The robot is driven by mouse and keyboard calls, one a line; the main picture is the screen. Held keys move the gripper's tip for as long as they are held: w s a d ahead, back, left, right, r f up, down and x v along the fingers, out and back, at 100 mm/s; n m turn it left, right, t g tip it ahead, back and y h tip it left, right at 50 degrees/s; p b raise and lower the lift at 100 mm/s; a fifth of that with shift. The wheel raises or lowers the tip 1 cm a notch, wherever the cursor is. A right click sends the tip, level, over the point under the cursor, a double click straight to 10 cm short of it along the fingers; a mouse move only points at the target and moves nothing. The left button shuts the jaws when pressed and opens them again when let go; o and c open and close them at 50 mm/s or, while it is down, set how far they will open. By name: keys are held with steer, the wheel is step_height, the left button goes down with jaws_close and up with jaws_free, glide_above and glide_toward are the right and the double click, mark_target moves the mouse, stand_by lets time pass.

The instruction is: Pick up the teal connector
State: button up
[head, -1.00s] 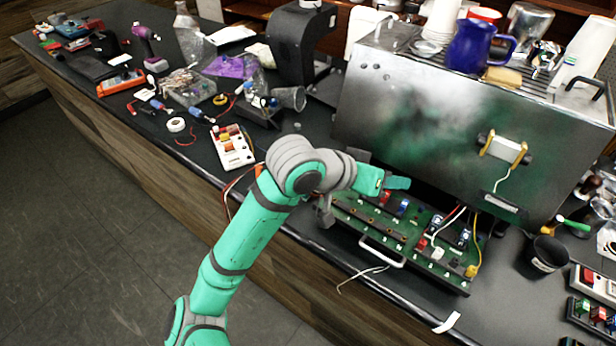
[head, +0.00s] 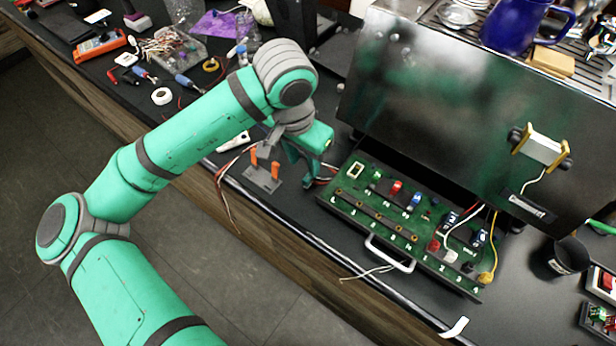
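A small green connector (head: 377,175) stands on the circuit board (head: 345,208), left of a red connector (head: 396,187) and a blue connector (head: 416,199); it may be the teal one, but its shade is hard to tell. No other teal connector is clearly visible.
The board tray has a white front handle (head: 390,255) and sits below the raised metal panel (head: 440,110). Red and white wires (head: 228,195) lie left of the stand. A black cup (head: 563,258) stands right. Bare counter lies in front of the cup.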

mark_target(309, 177)
steer(key=shift+w+d+f, duration=0.1)
steer(key=shift+w+f, duration=0.1)
steer(key=shift+f, duration=0.55)
steer(key=shift+w+d+f, duration=0.1)
steer(key=shift+w+f, duration=0.1)
steer(key=shift+f, duration=0.5)
steer(key=f, duration=0.3)
steer(key=shift+w+d+f, duration=0.1)
steer(key=shift+w+d, duration=0.05)
steer(key=shift+d, duration=0.1)
steer(key=shift+f, duration=0.5)
jaws_close()
